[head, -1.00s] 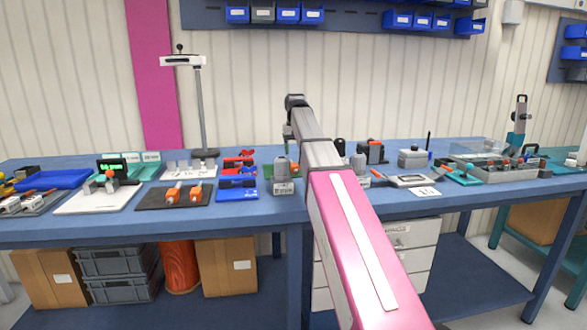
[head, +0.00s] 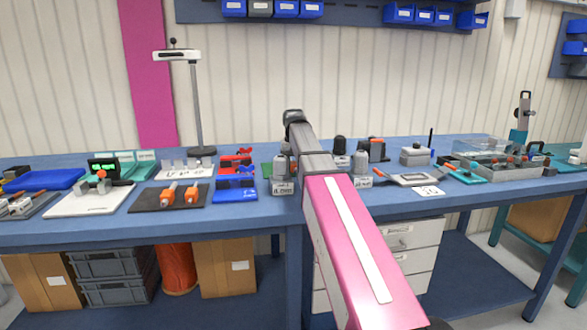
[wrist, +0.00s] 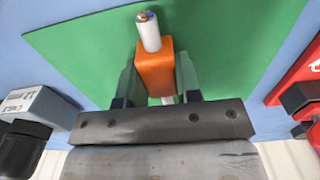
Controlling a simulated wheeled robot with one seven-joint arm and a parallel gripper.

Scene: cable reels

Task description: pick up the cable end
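The cable end is a pale cable stub (wrist: 150,34) with coloured cores at its tip, set in an orange block (wrist: 155,72). It stands over a green mat (wrist: 85,45) in the wrist view. My gripper (wrist: 158,76) has one finger on each side of the orange block, very close to it. I cannot tell whether the fingers press on it or a thin gap is left. In the head view my arm hides the cable end, and only a sliver of the green mat (head: 267,170) shows.
A red tool (wrist: 300,85) lies right of the mat and a grey and black object (wrist: 35,115) left of it in the wrist view. The blue bench (head: 110,228) also carries a dark mat with orange-handled tools (head: 170,195) and a lamp-like stand (head: 195,105).

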